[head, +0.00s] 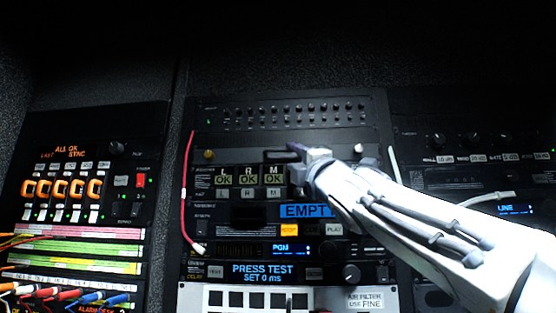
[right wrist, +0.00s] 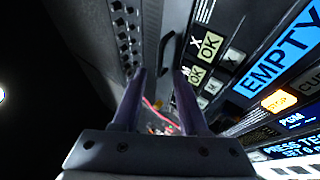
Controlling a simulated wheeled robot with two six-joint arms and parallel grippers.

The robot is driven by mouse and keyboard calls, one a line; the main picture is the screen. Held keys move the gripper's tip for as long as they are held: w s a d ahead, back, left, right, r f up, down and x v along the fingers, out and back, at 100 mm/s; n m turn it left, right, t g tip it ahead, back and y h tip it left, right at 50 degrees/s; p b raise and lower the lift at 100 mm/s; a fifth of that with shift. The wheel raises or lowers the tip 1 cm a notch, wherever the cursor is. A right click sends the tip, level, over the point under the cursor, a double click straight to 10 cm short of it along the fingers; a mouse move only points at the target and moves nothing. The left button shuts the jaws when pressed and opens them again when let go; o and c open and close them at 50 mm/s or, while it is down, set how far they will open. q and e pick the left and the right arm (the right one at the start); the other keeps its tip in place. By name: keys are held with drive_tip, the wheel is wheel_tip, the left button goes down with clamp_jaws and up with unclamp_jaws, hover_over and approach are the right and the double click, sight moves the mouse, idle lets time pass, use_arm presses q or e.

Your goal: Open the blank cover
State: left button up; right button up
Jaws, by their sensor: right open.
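The blank cover (head: 240,153) is a dark flat panel below the row of small knobs in the head view. It has a brass-coloured fastener (head: 209,155) at its left end and a pale one (head: 360,149) at its right. A dark bar handle (right wrist: 166,52) on it shows in the right wrist view. My right gripper (head: 299,158) is at the cover's middle, its two fingers apart. In the wrist view the handle lies just beyond and between the fingertips (right wrist: 160,73); contact cannot be told. The gripper hides part of the cover. My left gripper is not in view.
Below the cover are OK buttons (head: 247,180), a blue EMPTY display (head: 306,211) and a PRESS TEST display (head: 263,274). A red cable (head: 184,200) hangs at the left edge. A white cable (head: 490,197) runs at the right. A patch panel (head: 75,240) stands left.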

sight(283, 151)
drive_tip(key=p+x, duration=0.2)
drive_tip(key=x, duration=0.2)
drive_tip(key=shift+w+r, duration=0.15)
drive_tip(key=shift+r, duration=0.05)
drive_tip(key=shift+w+a+r, duration=0.15)
drive_tip(key=shift+w, duration=0.3)
drive_tip(key=shift+p, duration=0.3)
clamp_jaws()
